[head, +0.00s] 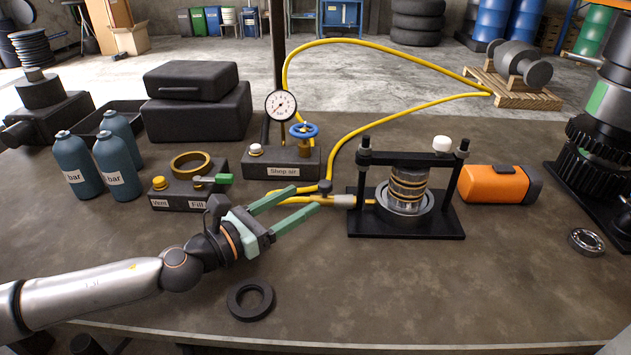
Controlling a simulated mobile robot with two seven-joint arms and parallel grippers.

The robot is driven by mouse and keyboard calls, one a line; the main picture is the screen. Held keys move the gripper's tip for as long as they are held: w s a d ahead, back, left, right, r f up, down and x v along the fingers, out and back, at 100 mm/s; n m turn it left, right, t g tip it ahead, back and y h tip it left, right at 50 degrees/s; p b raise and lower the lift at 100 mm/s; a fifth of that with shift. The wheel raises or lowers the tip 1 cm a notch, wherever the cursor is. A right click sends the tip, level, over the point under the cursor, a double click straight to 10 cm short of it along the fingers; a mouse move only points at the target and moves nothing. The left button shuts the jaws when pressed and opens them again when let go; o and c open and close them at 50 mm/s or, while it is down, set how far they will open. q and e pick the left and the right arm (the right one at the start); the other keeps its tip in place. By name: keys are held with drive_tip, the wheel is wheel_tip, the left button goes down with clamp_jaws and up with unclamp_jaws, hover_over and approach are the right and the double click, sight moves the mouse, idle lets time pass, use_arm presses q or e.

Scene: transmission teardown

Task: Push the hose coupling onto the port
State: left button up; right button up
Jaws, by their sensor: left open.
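My left gripper (307,197) is open, its two green fingers spread and pointing right across the bench. A yellow hose (300,202) lies just beyond and between the fingertips. A pale grey fitting, which looks like the hose coupling (344,201), sits right of the fingertips, at the left edge of the black press fixture (405,226). A short yellow piece runs from it toward the fixture's round base. I cannot tell whether the coupling is seated on a port; the port is not clearly visible. My right gripper is not in view.
A black fitting (324,187) stands beside the hose. The shop air block (281,165) with gauge and blue valve is behind. The Vent/Fill block (187,197) stands left; a black ring (250,301) lies in front. An orange case (494,184) is right. The front bench is mostly clear.

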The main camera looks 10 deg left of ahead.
sight(320, 189)
use_arm(q)
drive_tip(key=shift+p+x, duration=0.3)
drive_tip(key=shift+x, duration=2.3)
drive_tip(key=shift+c, duration=0.2)
clamp_jaws()
